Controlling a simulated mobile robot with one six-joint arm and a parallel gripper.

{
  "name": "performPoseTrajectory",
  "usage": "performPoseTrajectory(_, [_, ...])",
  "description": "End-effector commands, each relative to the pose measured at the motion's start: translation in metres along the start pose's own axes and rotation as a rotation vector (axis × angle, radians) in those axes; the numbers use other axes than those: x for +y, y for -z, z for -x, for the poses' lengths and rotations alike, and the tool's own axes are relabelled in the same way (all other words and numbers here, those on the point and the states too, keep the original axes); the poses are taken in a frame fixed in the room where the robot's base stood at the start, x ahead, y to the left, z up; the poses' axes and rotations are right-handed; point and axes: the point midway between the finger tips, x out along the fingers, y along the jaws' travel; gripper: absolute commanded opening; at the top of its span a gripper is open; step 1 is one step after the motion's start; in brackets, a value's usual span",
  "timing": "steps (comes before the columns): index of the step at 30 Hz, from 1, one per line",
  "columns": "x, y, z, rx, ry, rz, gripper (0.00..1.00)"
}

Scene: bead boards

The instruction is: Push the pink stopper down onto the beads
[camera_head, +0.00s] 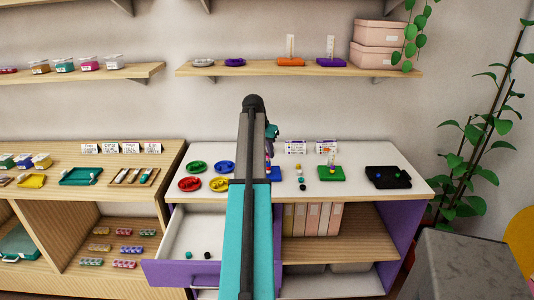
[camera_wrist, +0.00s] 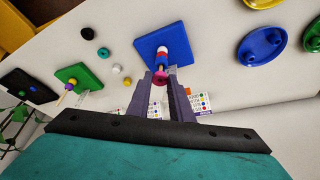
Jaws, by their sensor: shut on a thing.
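The pink stopper (camera_wrist: 160,76) is between the fingertips of my gripper (camera_wrist: 161,82) in the wrist view, and the jaws are shut on it. The blue board (camera_wrist: 148,43) lies just beyond the fingertips, with a short stack of blue, white and red beads (camera_wrist: 162,55) standing on it. The stopper lines up with the stack; I cannot tell whether it touches the top bead. In the head view my arm covers most of the blue board (camera_head: 274,174), and the stopper cannot be made out there.
A green board (camera_head: 330,174) with a beaded rod stands to the right. Several loose beads (camera_head: 301,180) lie between the boards. A black tray (camera_head: 388,178) is farther right. Coloured dishes (camera_head: 190,184) sit left of my arm. An open drawer (camera_head: 195,235) is below. Small cards (camera_head: 295,147) stand behind.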

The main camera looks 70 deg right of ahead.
Motion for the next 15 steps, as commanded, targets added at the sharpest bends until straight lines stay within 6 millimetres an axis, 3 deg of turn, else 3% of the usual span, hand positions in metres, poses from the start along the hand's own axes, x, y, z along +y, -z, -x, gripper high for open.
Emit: performPoseTrajectory(15, [0.0001, -0.0036, -0.0086, -0.001, 0.0, 0.0, 0.0])
